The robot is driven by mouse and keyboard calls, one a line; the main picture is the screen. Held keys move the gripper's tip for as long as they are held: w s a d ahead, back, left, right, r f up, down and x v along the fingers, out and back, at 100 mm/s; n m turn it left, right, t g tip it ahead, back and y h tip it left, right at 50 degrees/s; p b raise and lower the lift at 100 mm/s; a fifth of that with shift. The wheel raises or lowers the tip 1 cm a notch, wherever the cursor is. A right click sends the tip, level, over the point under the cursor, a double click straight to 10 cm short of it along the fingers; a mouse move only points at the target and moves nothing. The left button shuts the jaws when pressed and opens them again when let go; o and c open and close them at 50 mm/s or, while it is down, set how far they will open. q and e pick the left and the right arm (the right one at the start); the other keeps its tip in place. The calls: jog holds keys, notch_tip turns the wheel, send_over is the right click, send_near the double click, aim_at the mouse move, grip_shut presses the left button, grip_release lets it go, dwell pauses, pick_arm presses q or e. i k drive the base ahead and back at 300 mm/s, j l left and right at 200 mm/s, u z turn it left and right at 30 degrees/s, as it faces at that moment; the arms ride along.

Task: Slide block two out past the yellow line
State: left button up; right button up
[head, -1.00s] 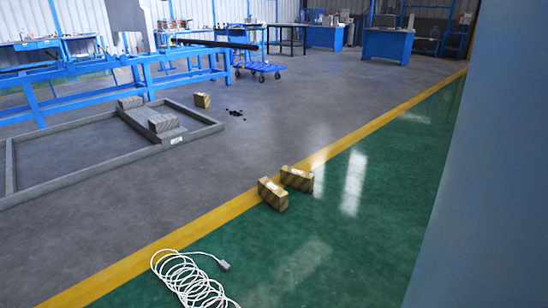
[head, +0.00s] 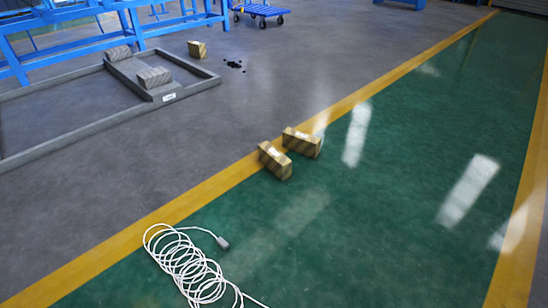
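Two tan, dark-striped blocks stand close together at the yellow line (head: 205,193), mostly on its green side: a nearer block (head: 275,161) and a farther block (head: 302,142). A similar block (head: 197,49) stands on the grey floor beyond the grey frame. Two greyer striped blocks sit on the frame's crosspiece: a far one (head: 118,53) and a near one (head: 154,77). I see no readable numbers, so I cannot tell which is block two. Neither of my grippers is in view.
The low grey frame (head: 75,137) lies at the left. A coiled white cable (head: 195,270) lies on the green floor in front. A blue cart (head: 262,11) stands behind. The green floor on the right is clear.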

aim_at(280, 166)
jog(key=i+l+z, duration=0.55)
jog(key=i+l, duration=0.15)
jog(key=i, duration=0.1)
